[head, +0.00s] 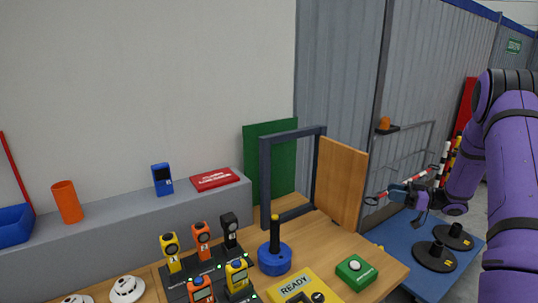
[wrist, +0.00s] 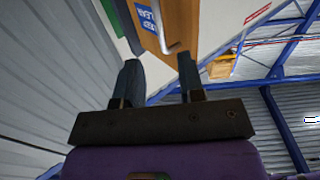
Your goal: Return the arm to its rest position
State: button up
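My purple arm (head: 510,150) reaches in from the right edge of the head view and bends down to the wrist. My gripper (head: 395,193) is near the right side of the bench, beyond the wooden door panel and above the blue surface. In the wrist view my gripper (wrist: 158,68) shows two dark fingers set apart. Nothing is held between them. The wrist camera looks up past the fingers at a wooden panel with a blue sign (wrist: 146,16) and a pale handle.
The bench carries a dark frame (head: 265,185) with an open wooden door (head: 341,183), a blue joystick (head: 275,258), a green button box (head: 356,271), a yellow READY box (head: 297,286) and several handheld detectors. Black stands (head: 435,255) are on a blue surface (head: 400,240) below the arm.

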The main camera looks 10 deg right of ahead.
jog(key=w+a+r+m+t+h, duration=0.25)
jog(key=r+h, duration=0.45)
jog(key=r, duration=0.4)
jog(key=w+a+r+m+t+h, duration=0.2)
jog(key=a+r+t+h, duration=0.3)
jog(key=r, duration=0.6)
jog(key=s+a+r+m+g+h, duration=0.45)
jog(key=s+r+h, duration=0.2)
jog(key=s, duration=0.35)
jog(key=s+a+f+m+g+y, duration=0.1)
jog(key=s+a, duration=0.5)
jog(key=s, duration=0.8)
jog(key=s+a+f+m+g+y, duration=0.1)
jog(key=s+a+g, duration=0.5)
jog(key=s, duration=0.9)
notch_tip(320, 180, down, 2)
jog(key=shift+s+a+f+m+y, duration=0.1)
jog(key=shift+s+a+m+y, duration=0.1)
jog(key=shift+m+y, duration=0.3)
